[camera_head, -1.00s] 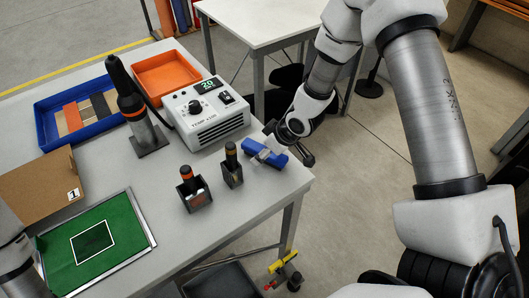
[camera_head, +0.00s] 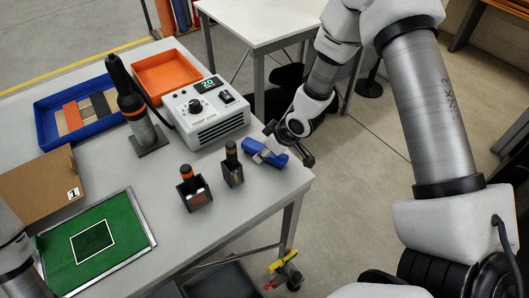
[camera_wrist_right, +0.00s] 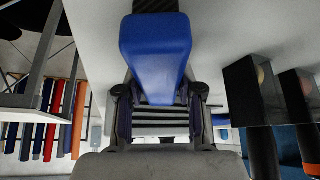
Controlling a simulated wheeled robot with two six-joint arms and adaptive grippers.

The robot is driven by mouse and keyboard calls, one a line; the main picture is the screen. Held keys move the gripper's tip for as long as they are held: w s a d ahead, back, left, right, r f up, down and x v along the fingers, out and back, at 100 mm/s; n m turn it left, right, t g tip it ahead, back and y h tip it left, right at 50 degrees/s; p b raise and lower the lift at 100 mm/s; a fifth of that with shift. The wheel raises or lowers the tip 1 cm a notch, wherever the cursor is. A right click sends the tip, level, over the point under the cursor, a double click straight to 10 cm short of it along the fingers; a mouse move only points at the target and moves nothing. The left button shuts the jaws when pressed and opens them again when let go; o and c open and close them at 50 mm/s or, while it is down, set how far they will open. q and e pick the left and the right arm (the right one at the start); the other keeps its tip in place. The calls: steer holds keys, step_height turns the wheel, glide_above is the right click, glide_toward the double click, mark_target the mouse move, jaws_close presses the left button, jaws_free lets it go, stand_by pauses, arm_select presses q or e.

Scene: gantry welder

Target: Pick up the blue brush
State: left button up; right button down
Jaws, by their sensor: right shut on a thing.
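The blue brush (camera_head: 256,147) is at the right edge of the grey table, beside the small black holders; its blue body also shows in the right wrist view (camera_wrist_right: 155,50). My right gripper (camera_head: 280,153) reaches in from the right and is shut on the brush. In the right wrist view, its fingers (camera_wrist_right: 160,112) lie on both sides of the blue body. The brush's bristles show only as a dark strip at the top there. Whether the brush touches the table is unclear. My left arm shows at the left edge; its gripper is out of view.
Two black holders (camera_head: 194,193) stand left of the brush, with the white temperature unit (camera_head: 207,117) behind them. A soldering-iron stand (camera_head: 148,138), an orange tray (camera_head: 137,73), a blue tray (camera_head: 47,144) and a green mat (camera_head: 126,217) fill the table's left. Open floor lies right.

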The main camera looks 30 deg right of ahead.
mark_target(257, 145)
steer(key=shift+r, duration=0.2)
step_height(257, 145, up, 4)
steer(key=p, duration=0.4)
steer(key=shift+r, duration=0.25)
steer(key=shift+s+a+f+b, duration=0.1)
steer(key=shift+s+f+b, duration=0.65)
steer(key=shift+b, duration=0.3)
steer(key=s, duration=0.3)
steer(key=s+a+r, duration=0.1)
steer(key=s, duration=0.4)
steer(key=shift+s+a+r+b, duration=0.2)
steer(key=shift+s+r+b, duration=0.1)
steer(key=shift+s, duration=0.1)
steer(key=s+r+p, duration=0.1)
steer(key=p, duration=0.2)
steer(key=shift+r, duration=0.15)
steer(key=s+p, duration=0.1)
steer(key=p, duration=0.1)
steer(key=s+p, duration=0.2)
steer(key=s+a+p, duration=0.1)
steer(key=p, duration=0.2)
steer(key=shift+s+f, duration=0.3)
steer(key=shift+f, duration=0.1)
